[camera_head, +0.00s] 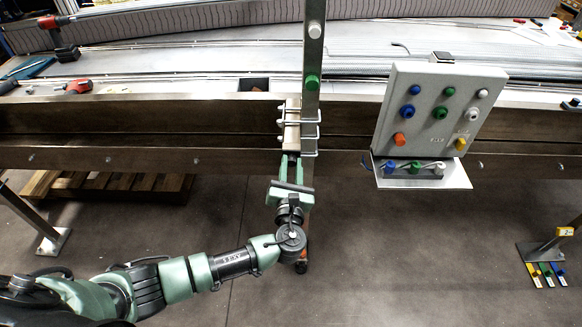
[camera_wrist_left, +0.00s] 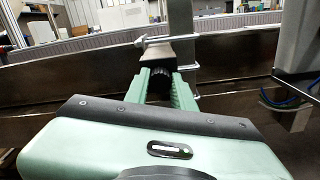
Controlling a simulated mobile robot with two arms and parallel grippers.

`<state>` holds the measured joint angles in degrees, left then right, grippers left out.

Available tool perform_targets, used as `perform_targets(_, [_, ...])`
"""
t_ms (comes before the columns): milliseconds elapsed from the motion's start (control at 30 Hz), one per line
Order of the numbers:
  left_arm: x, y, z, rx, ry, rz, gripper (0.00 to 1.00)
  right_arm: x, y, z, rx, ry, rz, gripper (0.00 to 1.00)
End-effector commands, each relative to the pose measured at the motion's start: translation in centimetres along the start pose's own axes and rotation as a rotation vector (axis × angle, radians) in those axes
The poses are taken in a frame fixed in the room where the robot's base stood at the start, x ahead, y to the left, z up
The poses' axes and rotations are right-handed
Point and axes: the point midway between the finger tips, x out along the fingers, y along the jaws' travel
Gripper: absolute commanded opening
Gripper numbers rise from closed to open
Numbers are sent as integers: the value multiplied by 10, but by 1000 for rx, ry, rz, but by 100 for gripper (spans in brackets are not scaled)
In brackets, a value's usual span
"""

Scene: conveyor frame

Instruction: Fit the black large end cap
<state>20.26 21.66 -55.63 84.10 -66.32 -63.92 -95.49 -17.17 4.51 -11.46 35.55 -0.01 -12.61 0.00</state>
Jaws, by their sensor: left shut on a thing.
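The black large end cap (camera_wrist_left: 166,73) shows in the left wrist view as a small dark piece between the green fingers. My left gripper (camera_wrist_left: 168,85) is shut on it. In the head view my left gripper (camera_head: 291,160) is at the lower end of a short metal tube (camera_head: 291,130), and the cap is mostly hidden there. The tube (camera_wrist_left: 165,50) is directly beyond the cap in the left wrist view. They look in line and very close; I cannot tell whether the cap is inside the tube. My right gripper is not in view.
A control box (camera_head: 440,110) with coloured buttons and a small shelf (camera_head: 450,178) stands to the right. A wooden pallet (camera_head: 110,183) lies below left. Floor in front is open.

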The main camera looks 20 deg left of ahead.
Motion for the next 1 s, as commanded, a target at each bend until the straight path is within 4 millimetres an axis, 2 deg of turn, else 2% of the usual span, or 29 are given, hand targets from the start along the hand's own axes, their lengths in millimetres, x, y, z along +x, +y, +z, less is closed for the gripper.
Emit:
perform_targets(200, [1, 1, 1, 0, -1, 2, 0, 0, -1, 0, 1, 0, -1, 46])
perform_targets(233, [1, 1, 1, 0, -1, 2, 30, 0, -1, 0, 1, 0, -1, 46])
perform_targets(300, [1, 1, 1, 0, -1, 2, 50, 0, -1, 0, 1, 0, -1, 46])
perform_targets(667, [-2, 0, 0, 0, 0, 1, 50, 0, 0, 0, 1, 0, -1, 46])
perform_targets(767, [-12, 0, -2, -1, 2, 0, 50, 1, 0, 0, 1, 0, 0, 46])
perform_targets(1000, [-54, 0, -2, -3, 3, -1, 50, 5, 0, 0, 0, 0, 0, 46])
